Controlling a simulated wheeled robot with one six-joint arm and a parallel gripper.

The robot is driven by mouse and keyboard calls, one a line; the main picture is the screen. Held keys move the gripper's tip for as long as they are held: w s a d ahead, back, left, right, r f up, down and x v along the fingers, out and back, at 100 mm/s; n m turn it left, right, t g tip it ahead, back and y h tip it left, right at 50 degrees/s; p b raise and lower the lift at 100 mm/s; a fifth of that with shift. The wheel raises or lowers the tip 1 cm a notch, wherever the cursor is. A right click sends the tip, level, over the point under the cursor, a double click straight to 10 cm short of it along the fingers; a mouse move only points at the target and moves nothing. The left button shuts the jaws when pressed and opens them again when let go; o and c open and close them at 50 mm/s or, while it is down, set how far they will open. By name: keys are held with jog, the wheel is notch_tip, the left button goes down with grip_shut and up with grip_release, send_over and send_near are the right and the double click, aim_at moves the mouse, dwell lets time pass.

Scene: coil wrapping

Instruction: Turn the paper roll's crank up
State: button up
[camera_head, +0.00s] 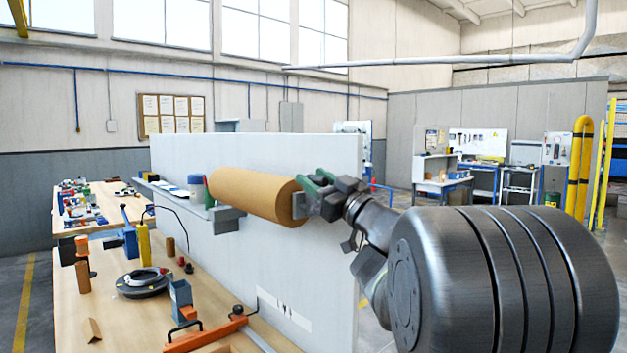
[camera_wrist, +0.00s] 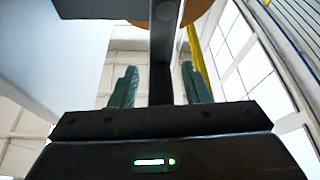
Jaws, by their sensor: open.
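A grey piece that looks like the crank (camera_head: 299,206) is at the roll's right end, partly hidden by my gripper. In the wrist view a dark bar (camera_wrist: 163,45), apparently the crank's arm, runs down between my fingers. My gripper (camera_head: 311,191) is open at this end of the roll, its green fingers (camera_wrist: 155,82) on either side of the bar. I cannot tell whether they touch it.
A grey bracket (camera_head: 226,218) sits under the roll. The wooden bench (camera_head: 115,333) left of the panel holds a dark coil (camera_head: 144,283), a blue clamp-like tool (camera_head: 130,240) and an orange tool (camera_head: 205,334). The air above the roll looks clear.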

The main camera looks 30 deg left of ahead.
jog(key=b+v, duration=0.2)
jog(key=v, duration=1)
jog(key=shift+s+d+f+b, duration=0.15)
jog(key=shift+d+b, duration=0.15)
jog(key=shift+d, duration=0.05)
jog(key=p+x, duration=0.3)
jog(key=x, duration=1.1)
jog(key=shift+m+p, duration=0.3)
jog(key=shift+w+d+m+t, duration=0.2)
jog(key=shift+w+m+t, duration=0.05)
jog(key=shift+m+t, duration=0.15)
